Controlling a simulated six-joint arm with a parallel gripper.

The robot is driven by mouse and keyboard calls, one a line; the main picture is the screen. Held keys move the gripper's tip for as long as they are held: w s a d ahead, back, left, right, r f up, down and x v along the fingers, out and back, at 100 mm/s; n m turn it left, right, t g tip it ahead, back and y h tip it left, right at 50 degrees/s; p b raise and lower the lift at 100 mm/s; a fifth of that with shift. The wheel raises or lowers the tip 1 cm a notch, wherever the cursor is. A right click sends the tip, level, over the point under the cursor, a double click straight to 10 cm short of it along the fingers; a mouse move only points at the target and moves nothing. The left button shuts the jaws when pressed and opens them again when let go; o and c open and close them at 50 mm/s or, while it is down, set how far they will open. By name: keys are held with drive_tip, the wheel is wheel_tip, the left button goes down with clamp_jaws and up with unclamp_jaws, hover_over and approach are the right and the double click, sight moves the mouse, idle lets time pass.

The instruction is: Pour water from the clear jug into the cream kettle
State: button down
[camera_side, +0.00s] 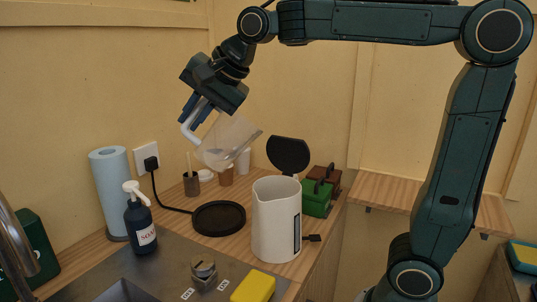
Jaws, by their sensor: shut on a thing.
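The clear jug (228,142) is in the air above and left of the kettle. It is tilted with its mouth toward the right. My gripper (194,116) is shut on the jug's white handle. The cream kettle (273,222) stands upright on the wooden counter with its black lid (288,155) open behind it. The jug is apart from the kettle. I cannot make out a stream of water or the water level in the jug.
A black round base (219,218) with a cord lies left of the kettle. A soap bottle (142,226), a blue paper roll (112,190), a yellow sponge (253,287) and green box (316,198) stand around. Small cups stand behind the base.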

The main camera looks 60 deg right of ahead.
drive_tip(key=w+a+f+g+h, duration=0.2)
drive_tip(key=f+g, duration=0.1)
drive_tip(key=f, duration=0.2)
drive_tip(key=w+a+f+n+g+h, duration=0.1)
drive_tip(key=w+a+f+g+h, duration=0.1)
drive_tip(key=f, duration=0.3)
drive_tip(key=shift+w+a+n+g+h, duration=0.3)
drive_tip(key=shift+w+g+h, duration=0.1)
drive_tip(key=shift+h, duration=0.2)
idle(1.1)
drive_tip(key=shift+f, duration=0.1)
